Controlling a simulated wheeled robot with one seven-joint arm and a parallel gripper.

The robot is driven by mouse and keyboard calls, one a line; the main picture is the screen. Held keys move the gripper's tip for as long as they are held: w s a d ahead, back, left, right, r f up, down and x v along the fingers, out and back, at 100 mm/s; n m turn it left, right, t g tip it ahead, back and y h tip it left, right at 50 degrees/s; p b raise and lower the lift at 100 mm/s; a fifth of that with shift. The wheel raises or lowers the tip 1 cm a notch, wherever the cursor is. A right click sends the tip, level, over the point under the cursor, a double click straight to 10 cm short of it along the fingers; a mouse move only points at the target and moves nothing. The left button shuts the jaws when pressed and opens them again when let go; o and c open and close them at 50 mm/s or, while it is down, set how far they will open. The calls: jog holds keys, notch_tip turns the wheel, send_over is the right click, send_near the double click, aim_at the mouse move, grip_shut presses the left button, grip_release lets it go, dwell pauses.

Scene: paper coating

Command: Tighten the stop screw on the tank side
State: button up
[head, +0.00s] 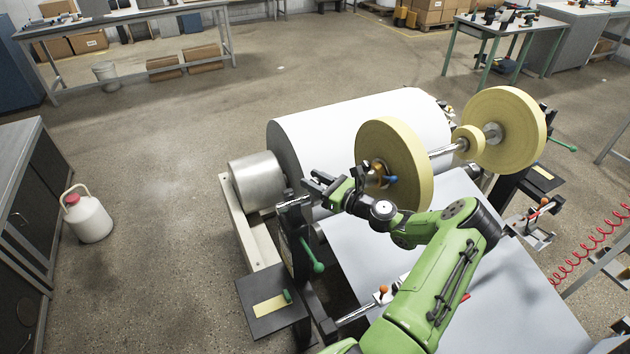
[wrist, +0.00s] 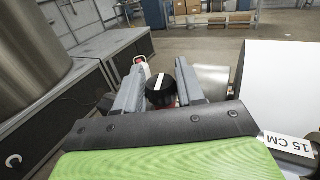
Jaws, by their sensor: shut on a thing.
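My gripper (head: 318,184) reaches the left end of the roll stand in the head view. In the wrist view its two grey fingers (wrist: 161,78) stand on either side of a black round knob (wrist: 160,98) with a white line across its top. I take this knob to be the stop screw, and the gripper is shut on it. A bit of red shows just below the knob. In the head view the knob is hidden at the fingers, so I cannot tell how far it is screwed in. A large steel cylinder (wrist: 34,45), perhaps the tank, stands at left in the wrist view.
A large white paper roll (head: 355,122) with a steel end cylinder (head: 254,181) lies behind my gripper. A yellow disc (head: 408,160) stands close to my wrist. A green-handled lever (head: 313,255) hangs below. A white jug (head: 87,217) stands on the open floor at left.

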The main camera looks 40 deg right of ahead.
jog(key=shift+a+r+m+h+p, duration=0.1)
jog(key=shift+r+m+h+p, duration=0.2)
jog(key=shift+m+h+p, duration=0.75)
jog(key=shift+f+m+h+p, duration=0.15)
jog(key=shift+m+h+p, duration=0.35)
jog(key=shift+h, duration=0.8)
jog(key=shift+f+m+h+p, duration=0.2)
jog(key=shift+m+h, duration=0.55)
jog(key=shift+h, duration=0.5)
jog(key=shift+r, duration=0.1)
jog(key=o, duration=0.9)
jog(key=shift+s, duration=0.1)
jog(key=b+v, duration=0.1)
jog(key=v, duration=1.4)
jog(key=shift+s, duration=0.25)
